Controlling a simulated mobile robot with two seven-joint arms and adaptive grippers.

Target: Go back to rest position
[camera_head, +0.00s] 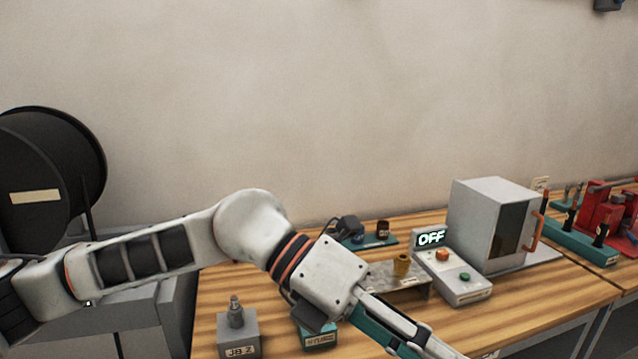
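My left arm comes in from the left and reaches across the table (225,290). My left gripper (425,348) points down and right at the bottom edge of the picture. Its fingertips are cut off or too small to show whether they are apart, and I see nothing held. My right gripper is not in view. A brass-coloured bushing (401,265) stands on a speckled grey stand (410,281) behind the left gripper. A grey block marked JB Z (238,335) with a small grey fitting on top stands at the front left.
A control box (466,291) with an OFF display stands beside a grey cabinet (480,225) with an orange handle. A teal tray (370,243) is behind my arm. Red equipment (605,210) is at far right. A black reel (85,155) stands left.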

